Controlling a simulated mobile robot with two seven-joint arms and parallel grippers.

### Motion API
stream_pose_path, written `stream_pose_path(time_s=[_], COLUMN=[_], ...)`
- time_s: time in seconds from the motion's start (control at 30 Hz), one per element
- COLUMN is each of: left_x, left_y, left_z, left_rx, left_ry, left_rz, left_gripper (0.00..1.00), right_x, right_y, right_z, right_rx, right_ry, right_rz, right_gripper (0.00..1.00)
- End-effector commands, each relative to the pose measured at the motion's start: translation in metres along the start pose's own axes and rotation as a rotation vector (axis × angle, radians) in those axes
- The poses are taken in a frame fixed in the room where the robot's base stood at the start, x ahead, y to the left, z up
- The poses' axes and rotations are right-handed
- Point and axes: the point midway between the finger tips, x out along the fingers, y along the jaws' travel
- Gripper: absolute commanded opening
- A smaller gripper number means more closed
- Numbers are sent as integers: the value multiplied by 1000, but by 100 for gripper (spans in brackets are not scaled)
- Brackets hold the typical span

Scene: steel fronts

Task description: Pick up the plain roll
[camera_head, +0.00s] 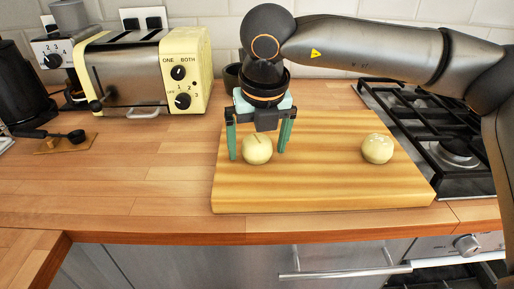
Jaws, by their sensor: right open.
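Two pale round rolls lie on the wooden board (320,196). The left roll (257,150) shows a thin dark line on top. The right roll (377,149) has light marks on top. At this size I cannot tell for certain which one is plain. My right gripper (257,154) is open and points down, with its green fingers on either side of the left roll. The fingers look apart from the roll. My left gripper is not in view.
A gas hob (454,150) borders the board on the right. A cream and steel toaster (140,70) stands at the back left. A dark spoon (70,135) lies at the far left.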

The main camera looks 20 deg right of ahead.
Motion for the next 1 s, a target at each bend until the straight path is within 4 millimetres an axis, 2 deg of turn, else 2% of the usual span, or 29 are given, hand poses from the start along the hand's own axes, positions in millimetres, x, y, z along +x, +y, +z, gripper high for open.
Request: stream_pose_path(time_s=[0.1, 0.6, 0.87, 1.0], left_x=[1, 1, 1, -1], left_y=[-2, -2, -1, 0], left_z=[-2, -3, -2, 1], left_rx=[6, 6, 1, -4], left_ry=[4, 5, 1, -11], left_rz=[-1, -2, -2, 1], left_gripper=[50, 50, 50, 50], right_x=[0, -1, -2, -8], right_y=[0, 0, 0, 1], right_z=[0, 0, 0, 3], right_rx=[0, 0, 0, 1], right_ry=[0, 0, -1, -2], right_rz=[0, 0, 1, 2], right_gripper=[98, 42, 40, 40])
